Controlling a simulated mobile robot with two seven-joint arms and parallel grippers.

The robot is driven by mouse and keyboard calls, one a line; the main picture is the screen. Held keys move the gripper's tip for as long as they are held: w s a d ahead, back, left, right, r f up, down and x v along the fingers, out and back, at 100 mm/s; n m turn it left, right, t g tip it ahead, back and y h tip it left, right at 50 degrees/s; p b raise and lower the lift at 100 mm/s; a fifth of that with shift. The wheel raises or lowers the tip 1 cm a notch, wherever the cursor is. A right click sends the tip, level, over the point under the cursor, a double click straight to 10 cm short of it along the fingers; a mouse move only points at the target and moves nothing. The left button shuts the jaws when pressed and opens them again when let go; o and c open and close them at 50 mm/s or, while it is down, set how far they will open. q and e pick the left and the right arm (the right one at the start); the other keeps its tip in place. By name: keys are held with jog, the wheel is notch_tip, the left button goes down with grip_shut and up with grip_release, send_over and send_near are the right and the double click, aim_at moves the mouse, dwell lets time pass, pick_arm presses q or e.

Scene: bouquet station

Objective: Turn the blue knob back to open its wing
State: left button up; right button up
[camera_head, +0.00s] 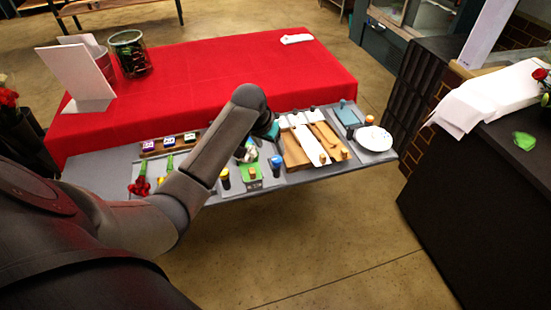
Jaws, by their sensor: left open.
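A blue knob (276,162) with a dark base stands near the front edge of the grey board (110,175), beside a brown wooden panel (294,152). Which panel is its wing, and how far it is turned, I cannot tell. My left arm reaches in from the lower left and bends down over the board. My right gripper is not in view.
Orange-topped knobs (345,154) stand along the front edge. A green plate (251,170), a white strip (305,140), a teal panel (349,114) and a white dish (374,138) are on the board. Red roses (139,185) lie at left. The red-covered table (240,70) is behind.

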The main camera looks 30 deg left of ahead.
aim_at(276, 159)
pick_arm(q)
jog(key=b+x, duration=0.2)
jog(key=x, duration=0.7)
jog(key=shift+f, duration=0.15)
jog(key=shift+d, duration=0.1)
grip_shut()
dwell(0.4)
